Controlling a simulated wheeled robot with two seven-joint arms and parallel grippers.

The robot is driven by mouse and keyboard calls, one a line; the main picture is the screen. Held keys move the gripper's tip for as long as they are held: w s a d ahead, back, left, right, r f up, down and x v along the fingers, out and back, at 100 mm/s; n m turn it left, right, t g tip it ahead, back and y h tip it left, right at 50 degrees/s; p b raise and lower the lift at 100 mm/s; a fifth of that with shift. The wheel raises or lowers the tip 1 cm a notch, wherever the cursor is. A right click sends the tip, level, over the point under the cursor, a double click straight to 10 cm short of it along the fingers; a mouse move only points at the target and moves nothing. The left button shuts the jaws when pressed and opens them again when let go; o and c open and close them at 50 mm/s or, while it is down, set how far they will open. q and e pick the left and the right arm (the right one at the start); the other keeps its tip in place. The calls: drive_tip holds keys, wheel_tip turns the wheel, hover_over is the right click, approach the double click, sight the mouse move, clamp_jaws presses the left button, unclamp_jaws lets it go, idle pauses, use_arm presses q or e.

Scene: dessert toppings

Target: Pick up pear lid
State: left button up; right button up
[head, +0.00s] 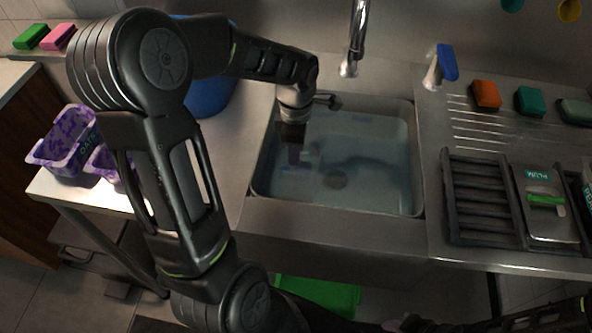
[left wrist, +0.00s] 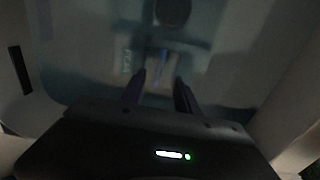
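My left gripper (head: 294,156) reaches down into the water-filled sink. In the left wrist view the left gripper (left wrist: 161,82) has its two dark fingers apart. A lid with a thin blue handle (left wrist: 163,64) lies under the water just past the fingertips, roughly in line with the gap. Faint lettering on it looks like PEAR, but it is dim. In the head view this lid is mostly hidden by the gripper and water. My right arm shows only at the bottom right edge, and its finger state is unclear.
A lid marked PLUM (head: 541,181), with a green handle, lies on a dark rack (head: 480,198) right of the sink. Purple containers (head: 68,142) stand at the left. A faucet (head: 357,40) rises behind the sink (head: 345,205), whose walls surround the left gripper. Sponges (head: 486,94) lie at the back right.

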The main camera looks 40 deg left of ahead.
use_arm(q)
wheel_tip(320, 180, down, 5)
drive_tip(key=shift+w+r, duration=0.1)
idle(0.7)
clamp_jaws()
idle(0.5)
